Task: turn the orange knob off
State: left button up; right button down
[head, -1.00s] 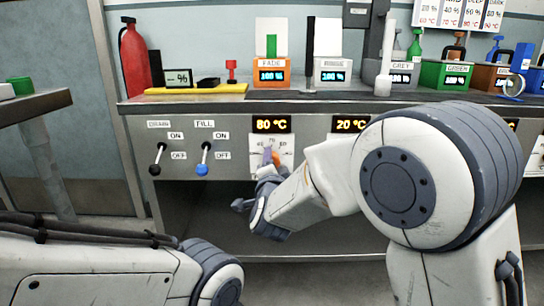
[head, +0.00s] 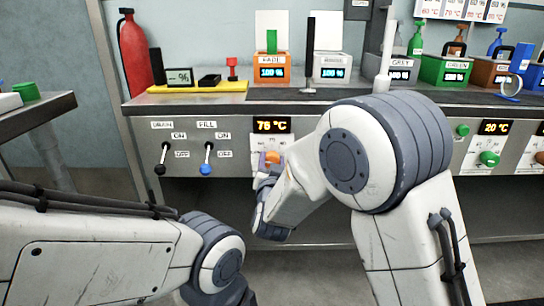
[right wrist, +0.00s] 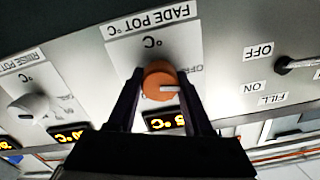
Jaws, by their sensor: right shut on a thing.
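The orange knob (head: 273,157) sits on a white dial plate on the front panel, under a lit display (head: 271,125) that reads about 76 °C. In the right wrist view the orange knob (right wrist: 160,82) has a pale pointer mark, under the label "FADE POT". My right gripper (right wrist: 158,90) is shut on the knob, one dark finger at each side. In the head view my right gripper (head: 264,164) reaches the knob from below and partly hides the dial. My left arm shows at the lower left, but its gripper is out of view.
A black-tipped drain lever (head: 160,168) and a blue-tipped fill lever (head: 206,168) are left of the knob. A green knob (head: 489,159) is on the right. In the right wrist view a white knob (right wrist: 30,106) is beside the orange one. Containers line the counter above.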

jog(key=shift+f+n, duration=0.15)
jog(key=shift+n, duration=0.35)
jog(key=shift+c, duration=1.5)
grip_release()
jog(key=shift+s, duration=0.1)
jog(key=s+p, duration=0.2)
jog(key=s, duration=0.8)
jog(key=shift+s, duration=0.15)
